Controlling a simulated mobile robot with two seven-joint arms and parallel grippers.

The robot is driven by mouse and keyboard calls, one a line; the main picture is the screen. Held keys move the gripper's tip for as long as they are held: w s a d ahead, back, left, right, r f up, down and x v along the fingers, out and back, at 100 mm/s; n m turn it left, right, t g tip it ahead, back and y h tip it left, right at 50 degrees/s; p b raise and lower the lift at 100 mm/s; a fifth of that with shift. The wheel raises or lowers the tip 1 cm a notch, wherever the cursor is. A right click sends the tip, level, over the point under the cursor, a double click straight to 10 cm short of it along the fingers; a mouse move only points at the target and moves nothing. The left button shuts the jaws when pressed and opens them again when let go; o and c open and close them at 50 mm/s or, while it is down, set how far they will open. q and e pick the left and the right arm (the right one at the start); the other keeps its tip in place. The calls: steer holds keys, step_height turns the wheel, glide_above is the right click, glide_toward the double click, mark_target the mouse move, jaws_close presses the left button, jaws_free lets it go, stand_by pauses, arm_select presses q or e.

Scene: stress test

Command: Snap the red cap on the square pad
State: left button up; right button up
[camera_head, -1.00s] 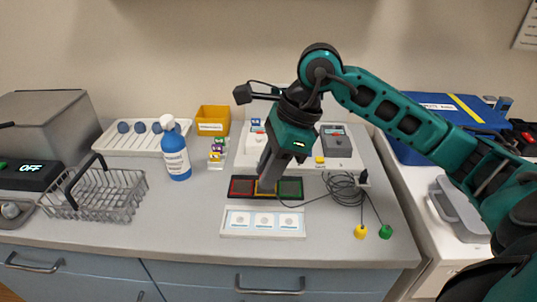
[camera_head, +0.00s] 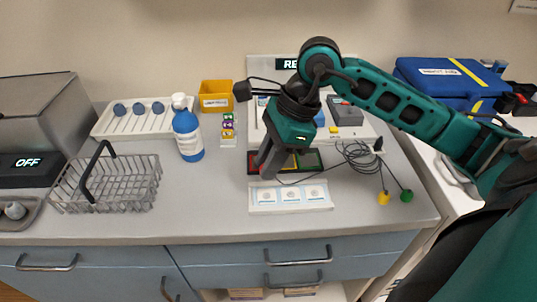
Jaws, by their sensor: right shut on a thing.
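My right gripper (camera_head: 267,174) points down at the left part of a dark tray with red, yellow and green squares (camera_head: 312,160). It is shut on the red cap, which its dark fingers hide. A thin cable (camera_head: 300,183) runs from the fingertips to a coil on the right. In front of the tray lies a white card with three pale pads (camera_head: 291,195), each with a round centre. The pads' outlines are too small to tell apart surely. The fingertips are just behind the card's left pad; whether they touch the tray cannot be told. My left gripper is out of view.
A yellow cap (camera_head: 384,198) and a green cap (camera_head: 406,195) lie on cables right of the card. The counter front is clear.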

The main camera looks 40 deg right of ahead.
steer(key=shift+f+b, duration=1.35)
steer(key=shift+f, duration=1.15)
steer(key=shift+f+b, duration=0.2)
steer(key=shift+b, duration=0.2)
